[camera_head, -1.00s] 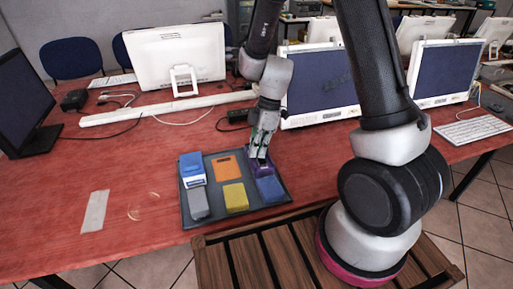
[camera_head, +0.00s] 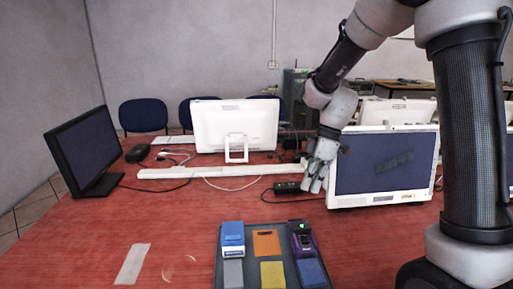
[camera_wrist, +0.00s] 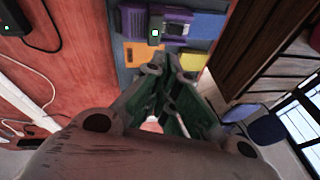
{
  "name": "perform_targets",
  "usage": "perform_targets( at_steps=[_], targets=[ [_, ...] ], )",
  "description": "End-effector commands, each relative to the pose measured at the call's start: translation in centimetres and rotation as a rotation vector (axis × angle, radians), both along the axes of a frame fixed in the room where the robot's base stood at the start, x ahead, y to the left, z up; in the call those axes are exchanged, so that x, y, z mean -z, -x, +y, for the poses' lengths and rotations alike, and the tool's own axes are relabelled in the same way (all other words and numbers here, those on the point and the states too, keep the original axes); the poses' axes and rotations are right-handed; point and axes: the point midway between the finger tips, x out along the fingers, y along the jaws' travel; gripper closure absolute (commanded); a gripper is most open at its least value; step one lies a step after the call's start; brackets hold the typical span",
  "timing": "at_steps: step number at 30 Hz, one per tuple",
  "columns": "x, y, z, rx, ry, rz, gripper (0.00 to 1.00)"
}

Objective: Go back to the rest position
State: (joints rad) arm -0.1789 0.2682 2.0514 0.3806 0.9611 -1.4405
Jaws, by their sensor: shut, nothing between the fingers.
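My gripper (camera_head: 318,178) is shut and empty. In the head view it is raised above the red table, in front of the left edge of a white-framed monitor and behind the tray. In the wrist view my gripper (camera_wrist: 173,68) points toward the tray, with its fingers together. The dark grey tray (camera_head: 220,262) lies on the table with two rows of coloured items. A purple device (camera_head: 301,243) with a green light sits in its back right part, apart from my gripper; it also shows in the wrist view (camera_wrist: 172,24).
The white-framed monitor (camera_head: 385,165) stands close at the right of my gripper. A black power box (camera_head: 290,188) with a cable lies near it. A white cable duct (camera_head: 200,172) crosses the table. A dark monitor (camera_head: 82,152) stands at the left. The table's left front is mostly clear.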

Motion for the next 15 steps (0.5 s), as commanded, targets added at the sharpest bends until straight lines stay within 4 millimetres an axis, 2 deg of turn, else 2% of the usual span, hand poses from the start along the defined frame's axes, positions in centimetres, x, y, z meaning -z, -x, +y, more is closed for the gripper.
perform_targets(
  at_steps=[2,4,6,8,15],
  targets=[
    [0.3,0.4,-0.4,0.127,0.038,0.049,1.0],
    [0.9,1.6,-1.2,0.263,0.091,0.111,1.0],
    [0.6,2.9,-2.2,0.403,0.146,0.152,1.0],
    [-0.3,4.2,-3.2,0.527,0.188,0.167,1.0],
    [-5.8,10.2,-8.4,1.022,0.278,0.12,1.0]
  ],
)
